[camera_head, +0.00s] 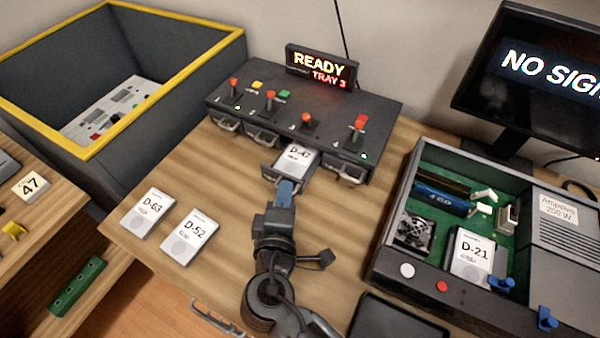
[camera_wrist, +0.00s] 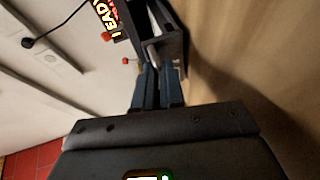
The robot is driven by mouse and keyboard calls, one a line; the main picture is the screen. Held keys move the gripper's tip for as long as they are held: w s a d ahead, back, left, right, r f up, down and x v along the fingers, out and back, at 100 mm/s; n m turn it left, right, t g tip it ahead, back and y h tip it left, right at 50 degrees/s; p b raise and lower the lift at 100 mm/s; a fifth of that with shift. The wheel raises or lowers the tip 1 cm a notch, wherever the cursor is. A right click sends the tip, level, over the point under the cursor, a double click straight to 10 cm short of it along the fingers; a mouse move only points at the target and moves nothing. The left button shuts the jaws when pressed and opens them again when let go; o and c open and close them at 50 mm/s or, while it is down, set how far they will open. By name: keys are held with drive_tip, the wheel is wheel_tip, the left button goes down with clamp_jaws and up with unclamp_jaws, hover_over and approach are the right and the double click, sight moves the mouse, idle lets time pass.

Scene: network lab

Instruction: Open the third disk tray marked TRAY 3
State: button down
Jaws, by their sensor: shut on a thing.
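The dark disk bay unit (camera_head: 300,108) stands at the back of the wooden desk, with several trays along its front. The third tray from the left (camera_head: 268,171) sticks out toward me and holds a disk labelled D-47 (camera_head: 298,158). My gripper (camera_head: 285,187) is at the front of this tray, shut on its handle; the fingers hide the handle. In the wrist view my gripper fingers (camera_wrist: 158,80) are close together against the dark tray front (camera_wrist: 172,48). The sign (camera_head: 321,66) on the unit reads READY and TRAY 3.
Disks D-63 (camera_head: 148,212) and D-52 (camera_head: 190,237) lie on the desk at left. An open computer case (camera_head: 381,255) holding disk D-21 (camera_head: 470,254) is at right, below a monitor (camera_head: 525,75). A yellow-rimmed bin (camera_head: 190,75) stands at far left.

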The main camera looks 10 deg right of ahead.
drive_tip(key=s+a, duration=0.2)
drive_tip(key=s, duration=0.2)
drive_tip(key=shift+s+a, duration=0.15)
drive_tip(key=shift+a, duration=0.25)
drive_tip(key=shift+f, duration=0.1)
drive_tip(key=c, duration=1.3)
unclamp_jaws()
drive_tip(key=shift+o, duration=0.2)
drive_tip(key=shift+b+v, duration=0.65)
drive_tip(key=shift+v, duration=3.2)
